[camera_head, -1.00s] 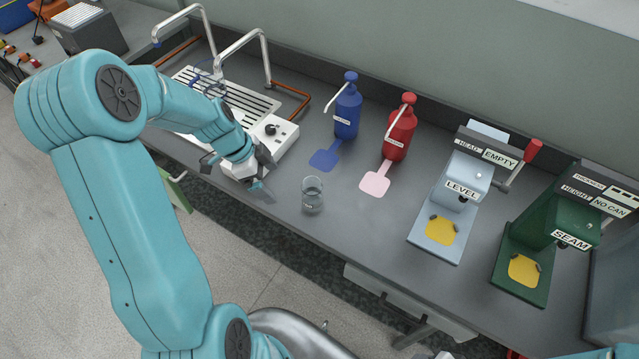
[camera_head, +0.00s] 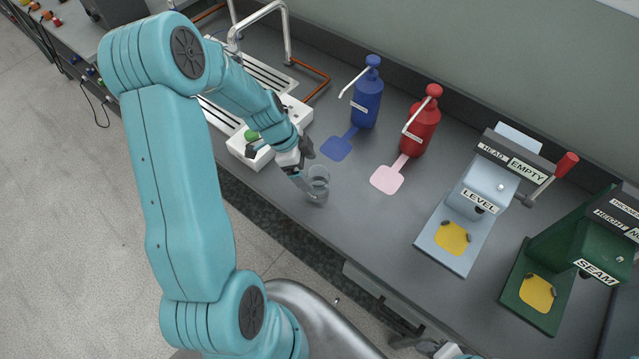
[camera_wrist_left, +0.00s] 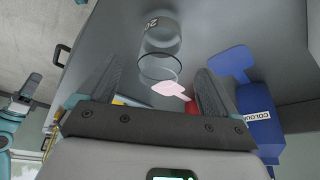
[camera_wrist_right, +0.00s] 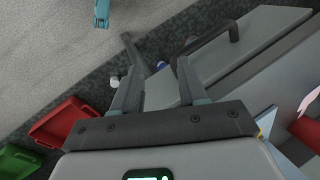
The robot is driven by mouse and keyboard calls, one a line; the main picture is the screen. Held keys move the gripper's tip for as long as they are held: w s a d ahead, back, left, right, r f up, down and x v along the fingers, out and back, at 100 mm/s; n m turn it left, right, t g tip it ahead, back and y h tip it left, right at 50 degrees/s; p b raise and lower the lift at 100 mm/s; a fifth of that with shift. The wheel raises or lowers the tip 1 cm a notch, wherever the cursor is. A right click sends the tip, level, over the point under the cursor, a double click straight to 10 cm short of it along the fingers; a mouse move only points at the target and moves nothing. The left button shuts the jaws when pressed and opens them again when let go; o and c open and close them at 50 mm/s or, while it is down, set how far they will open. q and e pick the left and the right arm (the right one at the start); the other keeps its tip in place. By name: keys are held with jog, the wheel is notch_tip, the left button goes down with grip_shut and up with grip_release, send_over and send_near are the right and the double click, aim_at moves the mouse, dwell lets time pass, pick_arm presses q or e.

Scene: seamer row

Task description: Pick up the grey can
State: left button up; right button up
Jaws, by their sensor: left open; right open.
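I see no plainly grey can. A clear, see-through cylinder (camera_head: 317,184) stands upright near the front edge of the bench. In the left wrist view the cylinder (camera_wrist_left: 162,40) shows a dark printed label and an open rim. My left gripper (camera_head: 304,174) is open and close beside the cylinder at its left. In the left wrist view the cylinder appears ahead, between the two fingers; contact cannot be told. My right gripper (camera_wrist_right: 155,72) is open and empty, low in front of the bench.
A blue pump bottle (camera_head: 366,95) and a red pump bottle (camera_head: 421,124) stand behind the cylinder, with a blue pad (camera_head: 336,149) and a pink pad (camera_head: 387,180). The pale LEVEL press (camera_head: 470,205) and green SEAM press (camera_head: 560,265) stand right. A white box (camera_head: 249,159) stands left.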

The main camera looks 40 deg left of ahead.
aim_at(319, 183)
pick_arm(q)
jog(key=shift+x, duration=0.9)
jog(key=shift+d+f, duration=0.3)
jog(key=x, duration=0.5)
jog(key=shift+w+a, duration=0.1)
jog(key=shift+w, duration=0.2)
jog(key=shift+s, duration=0.15)
jog(key=c, duration=1)
